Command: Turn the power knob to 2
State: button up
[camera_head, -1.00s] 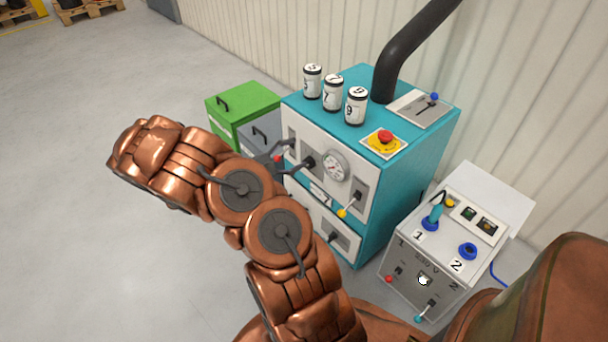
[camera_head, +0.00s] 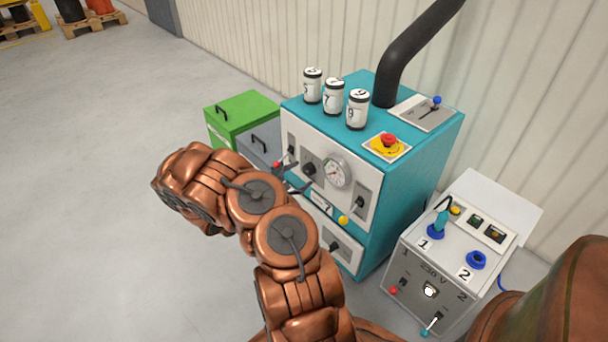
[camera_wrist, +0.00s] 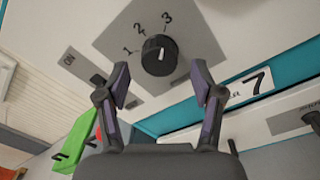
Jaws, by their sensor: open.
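The black round knob (camera_wrist: 160,55) sits on a grey plate marked 1, 2 and 3 in the wrist view. It has a white mark on its face; which number the mark points to is hard to tell. In the head view the knob (camera_head: 309,168) is on the white front of the teal machine (camera_head: 412,165), left of the gauge. My gripper (camera_wrist: 161,82) is open, its two fingers apart to the left and right of the knob's lower side, not visibly touching it. In the head view my gripper (camera_head: 296,180) is partly hidden by my arm.
A gauge (camera_head: 337,172), a yellow-tipped lever (camera_head: 343,220) and a red-tipped lever (camera_head: 277,164) are close by on the front. Green (camera_head: 240,115) and grey boxes stand to the left. A white power unit (camera_head: 435,285) stands at right. Open floor lies left.

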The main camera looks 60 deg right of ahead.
jog(key=shift+x, duration=1.1)
jog(key=shift+c, duration=0.3)
jog(key=c, duration=1.1)
jog(key=n, duration=0.5)
jog(key=shift+s, duration=0.1)
jog(key=shift+n+y+p, duration=0.3)
jog(key=shift+n+p, duration=0.1)
jog(key=shift+n, duration=1.9)
jog(key=o, duration=1.2)
jog(key=shift+c, duration=0.2)
